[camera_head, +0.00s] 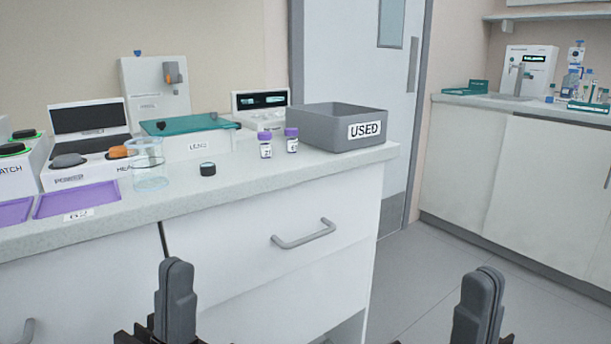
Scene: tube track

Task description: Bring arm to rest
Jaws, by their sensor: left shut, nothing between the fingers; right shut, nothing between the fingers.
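My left gripper (176,300) is at the bottom of the head view, left of centre. It stands upright in front of the white cabinet, with its fingers together and nothing in them. My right gripper (478,306) is at the bottom right, in front of the grey floor. It is also shut and empty. Both grippers are apart from the counter (240,182) and touch nothing that I can see. The lower parts of both arms are cut off by the frame edge.
On the counter stand a grey bin marked USED (325,125), two purple-capped vials (265,146), a black cap (208,169), a clear beaker (150,168) and purple mats (78,199). A drawer handle (303,234) sticks out. Floor (430,275) at right is clear.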

